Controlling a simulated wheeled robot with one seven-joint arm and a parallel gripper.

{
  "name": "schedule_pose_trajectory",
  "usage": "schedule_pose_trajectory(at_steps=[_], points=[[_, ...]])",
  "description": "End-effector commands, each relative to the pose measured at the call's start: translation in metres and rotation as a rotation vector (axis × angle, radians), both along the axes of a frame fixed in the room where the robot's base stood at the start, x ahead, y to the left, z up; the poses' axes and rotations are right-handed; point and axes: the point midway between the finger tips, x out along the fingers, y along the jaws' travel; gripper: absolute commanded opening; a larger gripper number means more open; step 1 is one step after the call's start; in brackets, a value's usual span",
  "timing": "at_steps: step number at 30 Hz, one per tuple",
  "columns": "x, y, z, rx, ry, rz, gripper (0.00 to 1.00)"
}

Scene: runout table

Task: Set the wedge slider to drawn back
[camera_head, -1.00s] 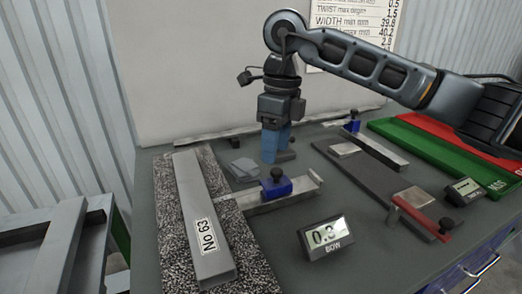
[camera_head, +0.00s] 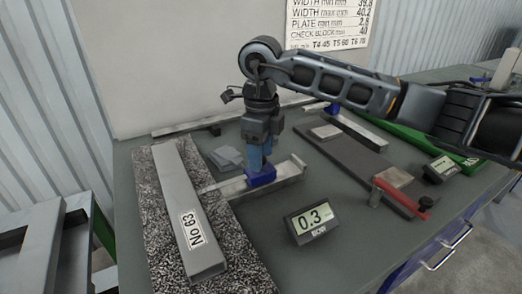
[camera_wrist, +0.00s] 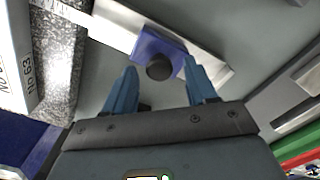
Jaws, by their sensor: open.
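A blue slider block (camera_head: 261,179) sits on a flat steel bar (camera_head: 290,173) beside the granite strip. In the wrist view the block (camera_wrist: 154,45) carries a round black knob (camera_wrist: 159,67). My gripper (camera_head: 262,165) points down right over the block. In the wrist view its blue fingers (camera_wrist: 159,64) are apart, one on each side of the knob, with visible gaps. The knob is hidden by the fingers in the head view. A second blue slider (camera_head: 333,108) is on a bar at the back right. I cannot tell from labels which is the wedge slider.
A grey bar marked No 63 (camera_head: 187,210) lies on the speckled granite strip (camera_head: 240,255). A BOW display reading 0.3 (camera_head: 312,219) stands in front of the steel bar. Flat grey plates (camera_head: 227,157) lie behind it. A dark fixture with a red handle (camera_head: 402,198) is at right.

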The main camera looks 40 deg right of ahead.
Motion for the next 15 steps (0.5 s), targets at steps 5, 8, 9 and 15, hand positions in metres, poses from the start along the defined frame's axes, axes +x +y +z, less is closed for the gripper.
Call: schedule_pose_trajectory(at_steps=[5,8,9,15], points=[[0.0000,0.0000,0.0001,0.000,0.000,0.000,0.52],[0.0000,0.0001,0.0002,0.000,0.000,0.000,0.42],[0.0000,0.0001,0.0003,0.000,0.000,0.000,0.39],[0.0000,0.0001,0.0004,0.000,0.000,0.000,0.19]])
